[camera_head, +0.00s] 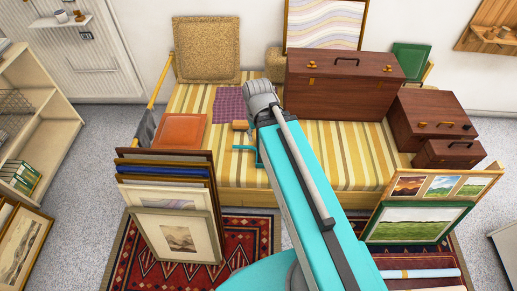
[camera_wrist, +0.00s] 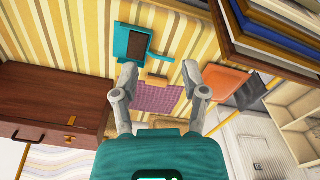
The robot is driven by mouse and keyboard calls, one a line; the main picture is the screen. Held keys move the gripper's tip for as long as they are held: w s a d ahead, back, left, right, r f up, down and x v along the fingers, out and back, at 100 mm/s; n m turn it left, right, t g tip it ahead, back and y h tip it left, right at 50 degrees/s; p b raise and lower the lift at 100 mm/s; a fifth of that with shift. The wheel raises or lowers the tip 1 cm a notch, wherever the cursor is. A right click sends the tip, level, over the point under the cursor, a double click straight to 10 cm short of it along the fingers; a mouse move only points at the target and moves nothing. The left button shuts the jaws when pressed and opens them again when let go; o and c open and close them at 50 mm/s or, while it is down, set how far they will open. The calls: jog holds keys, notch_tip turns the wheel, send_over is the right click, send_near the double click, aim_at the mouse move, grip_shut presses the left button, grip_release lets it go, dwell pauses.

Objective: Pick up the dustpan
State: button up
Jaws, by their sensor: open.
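A teal, flat-edged piece with a dark brown middle (camera_wrist: 122,42), likely the dustpan, lies on the striped bed cover in the wrist view, above and left of my fingertips. In the head view only thin teal edges (camera_head: 243,148) show beside my arm, which hides the rest. My gripper (camera_wrist: 159,72) is open and empty, with its fingers apart. A small tan block (camera_wrist: 157,80) appears between the fingertips, and a purple checked cloth (camera_wrist: 160,98) lies past it. I cannot tell the gripper's height above the bed. It also shows in the head view (camera_head: 261,97).
Brown wooden chests (camera_head: 340,90) stand on the bed's right side. An orange cushion (camera_head: 182,131) lies at the left. Framed prints (camera_head: 178,240) lean at the bed's front left, with more frames (camera_head: 418,222) at the front right. Striped cover (camera_head: 340,150) is bare right of my arm.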

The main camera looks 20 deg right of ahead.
jog(key=shift+w, duration=0.15)
jog(key=shift+o, duration=1)
jog(key=n+t+h+b, duration=0.2)
jog(key=n+t+b, duration=0.8)
jog(key=b, duration=2.7)
send_near(244, 146)
jog(key=shift+w+a+r+n+g, duration=0.15)
jog(key=shift+r+n+g, duration=0.45)
jog(key=shift+r+n, duration=0.15)
jog(key=shift+w+a+r+n+g, duration=0.1)
jog(key=shift+a+r+n+g, duration=0.1)
jog(key=shift+r+n+g, duration=0.55)
jog(key=shift+w+a+r+n+g, duration=0.15)
jog(key=shift+r+n+g, duration=0.4)
jog(key=shift+r, duration=0.25)
jog(key=shift+f, duration=0.1)
jog(key=b+x, duration=0.7)
jog(key=x, duration=0.1)
jog(key=shift+w+d+f, duration=0.15)
